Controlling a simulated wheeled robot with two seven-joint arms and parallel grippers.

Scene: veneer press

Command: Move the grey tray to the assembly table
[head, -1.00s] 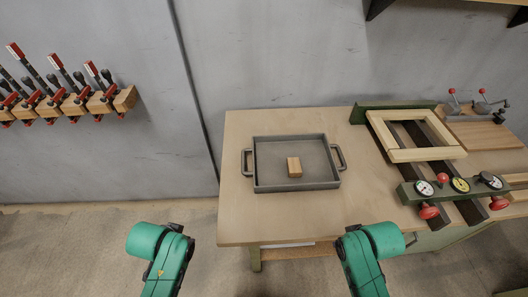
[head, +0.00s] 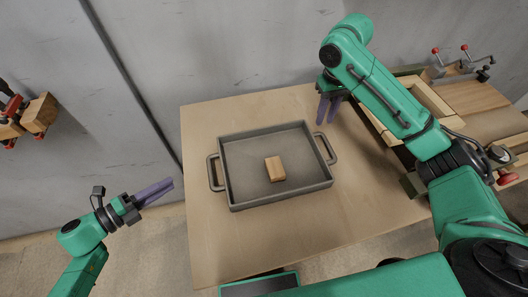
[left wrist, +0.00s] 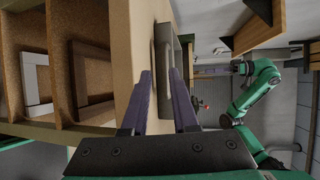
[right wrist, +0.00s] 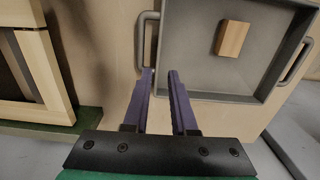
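The grey tray (head: 230,180) lies flat on a wooden table (head: 225,245). It has a left handle (head: 213,173) and a right handle (head: 326,148), and a small wood block (head: 275,168) lies in it. My left gripper (head: 168,188) is open and empty, left of the table and apart from the left handle. In the left wrist view the tray's handle (left wrist: 162,45) shows beyond the fingers. My right gripper (head: 328,112) is open and empty, fingers pointing down close to the right handle. The right wrist view shows that handle (right wrist: 141,40) just beyond the fingertips.
A press with a pale wooden frame (head: 430,100) stands on the right, partly hidden by my right arm. A clamp rack (head: 38,115) hangs on the left wall. The tabletop in front of the tray is clear. Frames (left wrist: 90,70) stand on a shelf below.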

